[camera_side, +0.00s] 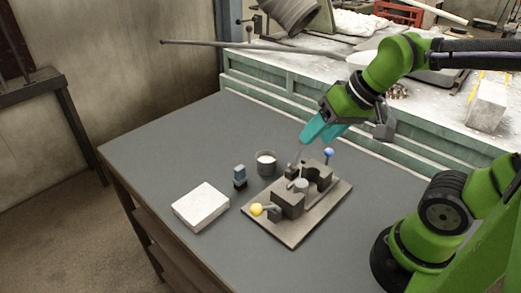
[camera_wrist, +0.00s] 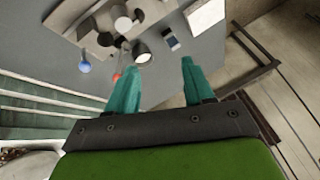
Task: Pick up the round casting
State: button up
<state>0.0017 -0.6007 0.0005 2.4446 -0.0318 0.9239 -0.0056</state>
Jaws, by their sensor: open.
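A small grey round piece (camera_side: 301,185), which looks like the round casting, sits between the dark blocks of a fixture (camera_side: 283,228) on the table. It seems to show in the wrist view too (camera_wrist: 123,24), though small and hard to make out. My gripper (camera_side: 306,140) is above and behind the fixture in the side view, clear of the round piece. In the wrist view its teal fingers (camera_wrist: 160,64) are spread apart with nothing between them.
A grey cup with white inside (camera_side: 265,164) stands behind the fixture. A small blue-topped item (camera_side: 240,177) and a white block (camera_side: 201,206) are to its left. The table's left part is clear.

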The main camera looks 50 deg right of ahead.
aim_at(302, 183)
jog(key=w+d+f+n+g+h, duration=0.2)
jog(key=w+d+f+g, duration=0.15)
jog(key=w+g, duration=0.2)
jog(key=shift+g, duration=0.25)
jog(key=f, duration=1.6)
jog(key=shift+s+a+f, duration=0.15)
jog(key=shift+s+a, duration=0.15)
jog(key=c, duration=0.9)
